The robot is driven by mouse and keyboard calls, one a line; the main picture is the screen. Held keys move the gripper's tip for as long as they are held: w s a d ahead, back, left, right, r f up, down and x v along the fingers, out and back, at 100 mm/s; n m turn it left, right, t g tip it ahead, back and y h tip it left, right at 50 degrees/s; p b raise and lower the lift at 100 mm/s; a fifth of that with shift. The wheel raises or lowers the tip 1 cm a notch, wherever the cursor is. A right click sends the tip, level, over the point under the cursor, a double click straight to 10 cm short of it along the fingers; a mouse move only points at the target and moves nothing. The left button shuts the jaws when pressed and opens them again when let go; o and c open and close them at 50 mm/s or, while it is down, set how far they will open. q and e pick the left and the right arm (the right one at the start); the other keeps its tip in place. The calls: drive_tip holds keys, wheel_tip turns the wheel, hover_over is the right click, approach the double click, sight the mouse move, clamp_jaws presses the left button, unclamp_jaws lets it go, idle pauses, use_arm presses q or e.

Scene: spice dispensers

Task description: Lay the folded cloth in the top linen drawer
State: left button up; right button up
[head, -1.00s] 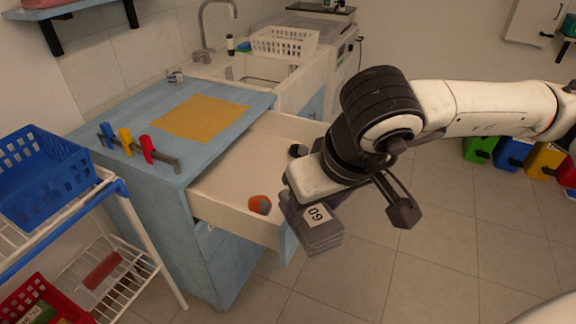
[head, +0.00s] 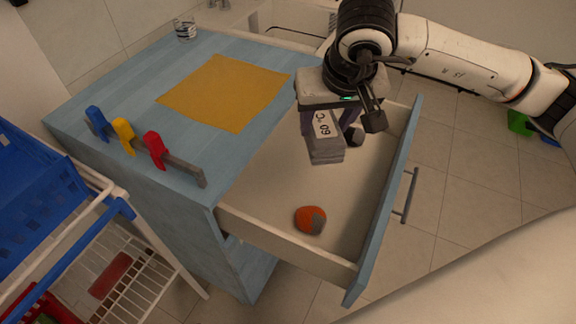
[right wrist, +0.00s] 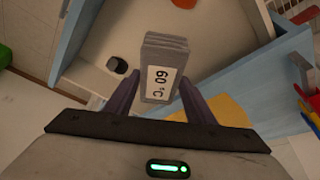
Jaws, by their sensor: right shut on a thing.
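The folded grey cloth (head: 326,152) with a white "60 °C" label hangs from my right gripper (head: 340,112), which is shut on it. The cloth is over the open top drawer (head: 290,172), toward its back part. In the right wrist view the cloth (right wrist: 164,54) sits between the two fingers (right wrist: 160,98). I cannot tell whether it touches the drawer floor. An orange and grey ball-like thing (head: 310,220) lies in the front of the drawer, and a dark round thing (head: 354,136) lies beside the cloth. My left gripper is not in view.
A yellow cloth (head: 226,92) lies flat on the blue cabinet top (head: 130,90). A rail with blue, yellow and red pegs (head: 153,148) stands at its near edge. A glass (head: 185,28) stands at the back. A white rack with a blue basket (head: 35,195) is at the left.

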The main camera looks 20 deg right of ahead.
drive_tip(key=d+f+m, duration=0.1)
drive_tip(key=d+f, duration=0.1)
drive_tip(key=f, duration=0.4)
drive_tip(key=w+d+f+b, duration=0.1)
drive_tip(key=d+f, duration=0.1)
drive_tip(key=f, duration=0.4)
drive_tip(key=w+d+f+m+h+b, duration=0.1)
drive_tip(key=f, duration=0.5)
drive_tip(key=shift+d+m, duration=0.3)
drive_tip(key=shift+d, duration=0.1)
drive_tip(key=shift+f, duration=0.2)
drive_tip(key=o, duration=1.1)
drive_tip(key=shift+r, duration=0.1)
